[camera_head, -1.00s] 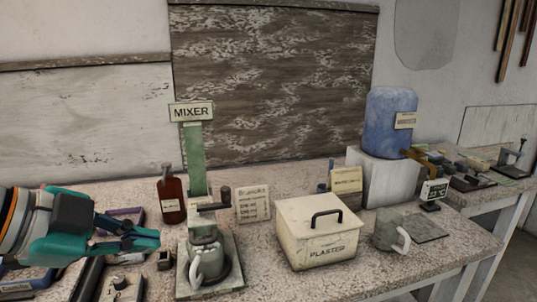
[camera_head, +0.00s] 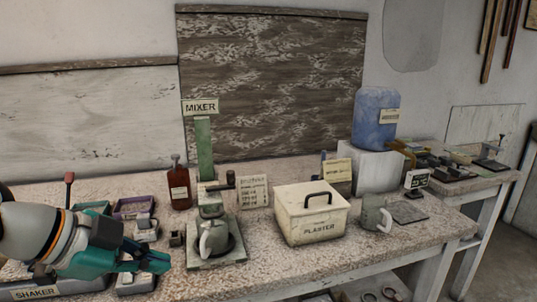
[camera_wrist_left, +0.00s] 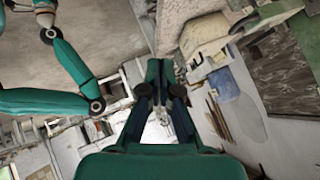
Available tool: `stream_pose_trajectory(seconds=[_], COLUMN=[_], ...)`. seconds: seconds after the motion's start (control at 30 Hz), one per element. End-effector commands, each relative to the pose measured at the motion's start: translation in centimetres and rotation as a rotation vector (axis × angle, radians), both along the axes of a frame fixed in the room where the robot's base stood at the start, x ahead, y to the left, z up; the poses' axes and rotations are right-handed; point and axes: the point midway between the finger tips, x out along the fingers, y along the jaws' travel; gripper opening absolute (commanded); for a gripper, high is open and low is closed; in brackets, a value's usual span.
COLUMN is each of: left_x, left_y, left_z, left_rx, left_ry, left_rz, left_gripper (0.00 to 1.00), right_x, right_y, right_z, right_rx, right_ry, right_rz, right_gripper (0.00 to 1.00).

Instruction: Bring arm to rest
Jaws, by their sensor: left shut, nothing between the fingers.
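My left gripper (camera_head: 158,262) is teal and black and reaches in from the left in the head view. It is shut and empty, at the front left of the bench, over or in front of the shaker (camera_head: 34,294). In the left wrist view its fingers (camera_wrist_left: 160,72) are together with nothing between them. Teal arm links of mine show at the left of that view. My right gripper is in neither view.
The mixer (camera_head: 204,155) has a mug (camera_head: 209,240) on its base. A plaster box (camera_head: 312,220), another mug (camera_head: 372,212) and a blue water container (camera_head: 375,120) stand to the right. A brown bottle (camera_head: 179,187) is behind. The bench's front middle is clear.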

Motion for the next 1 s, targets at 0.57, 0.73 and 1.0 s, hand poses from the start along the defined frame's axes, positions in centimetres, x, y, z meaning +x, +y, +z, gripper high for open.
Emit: stream_pose_trajectory(seconds=[0.57, 0.73, 1.0], left_x=[0.3, -5.2, -16.5], left_y=[-2.2, -3.1, -5.1], left_z=[-29.9, -41.7, -53.1], left_rx=[0.062, 0.071, 0.056], left_ry=[0.655, 0.910, 1.185], left_rz=[0.082, 0.262, 0.696], left_gripper=[0.00, 0.00, 0.00], right_x=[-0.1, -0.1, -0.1], right_y=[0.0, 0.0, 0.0], right_z=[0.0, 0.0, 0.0], right_rx=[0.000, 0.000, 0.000], right_ry=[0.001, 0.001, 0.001], right_rz=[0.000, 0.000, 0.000], right_gripper=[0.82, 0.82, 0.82])
